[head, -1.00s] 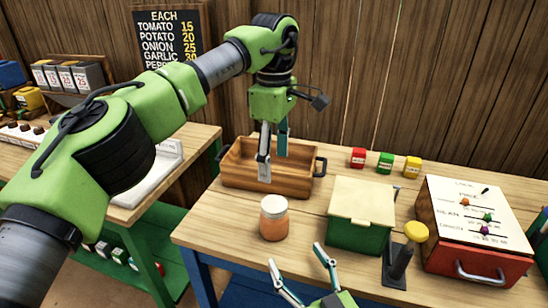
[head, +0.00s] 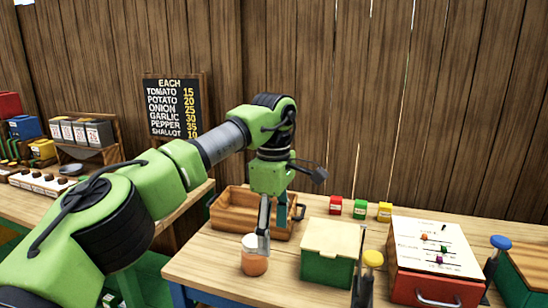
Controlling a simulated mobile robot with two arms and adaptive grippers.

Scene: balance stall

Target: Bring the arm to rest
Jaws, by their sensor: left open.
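My left arm (head: 165,180) reaches in from the left over the table. My left gripper (head: 271,240) points down with its fingers apart and nothing between them. Its near finger overlaps the right side of an orange jar with a pale lid (head: 254,262) in the head view; I cannot tell whether they touch. The jar stands upright on the wooden table (head: 205,262). A wooden tray (head: 232,218) sits behind the gripper, partly hidden by it.
A green box with a cream lid (head: 328,265) stands right of the jar, with a yellow-knobbed lever (head: 373,259) beside it. A red box with sliders (head: 437,285) and a blue-knobbed lever (head: 500,243) are farther right. Red, green and yellow blocks (head: 360,209) line the back.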

